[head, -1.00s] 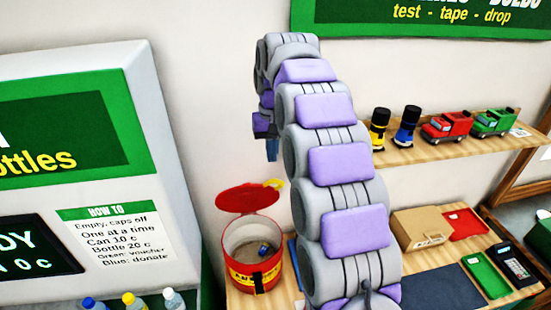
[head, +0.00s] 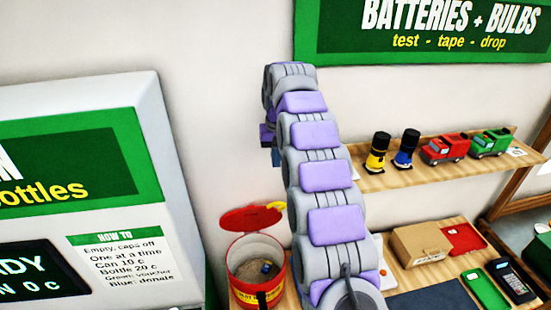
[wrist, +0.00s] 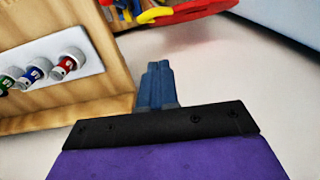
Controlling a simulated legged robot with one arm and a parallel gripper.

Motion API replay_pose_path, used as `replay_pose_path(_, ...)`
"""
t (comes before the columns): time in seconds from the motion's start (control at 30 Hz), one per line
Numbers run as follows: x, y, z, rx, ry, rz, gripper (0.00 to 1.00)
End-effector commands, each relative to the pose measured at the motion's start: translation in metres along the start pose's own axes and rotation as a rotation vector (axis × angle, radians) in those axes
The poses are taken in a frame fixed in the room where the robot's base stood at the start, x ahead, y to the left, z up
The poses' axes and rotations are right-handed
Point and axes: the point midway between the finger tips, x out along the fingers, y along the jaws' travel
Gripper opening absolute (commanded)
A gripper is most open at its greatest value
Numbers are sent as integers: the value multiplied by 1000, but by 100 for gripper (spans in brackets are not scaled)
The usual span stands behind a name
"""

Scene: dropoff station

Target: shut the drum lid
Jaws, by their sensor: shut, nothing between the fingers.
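The red drum (head: 256,272) stands at the left end of the wooden counter in the head view. Its red lid (head: 248,218) is open, raised at the back of the rim, with a yellow tab (head: 277,205) at its right. Something small and dark lies inside the drum. My gripper (head: 276,158) is above the lid and apart from it, partly hidden by my arm. In the wrist view my gripper (wrist: 157,68) shows its blue fingers together and empty. The yellow tab (wrist: 160,14) and red lid (wrist: 205,8) are at the top there, beyond the fingertips.
A shelf (head: 440,168) holds two small torches and two toy trucks. A cardboard box (head: 420,243), a red tray (head: 463,238) and a green tray (head: 485,288) are on the counter. A bottle machine (head: 90,200) stands left of the drum. Several capped items (wrist: 35,72) show in the wrist view.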

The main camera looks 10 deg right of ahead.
Motion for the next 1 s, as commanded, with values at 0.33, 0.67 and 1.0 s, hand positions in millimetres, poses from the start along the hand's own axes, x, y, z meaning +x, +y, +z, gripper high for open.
replay_pose_path(0.33,38,-1,1,-1,-5,1,0)
replay_pose_path(0.67,83,-1,4,-1,-4,0,0)
replay_pose_path(1.0,100,-1,23,0,-3,0,0)
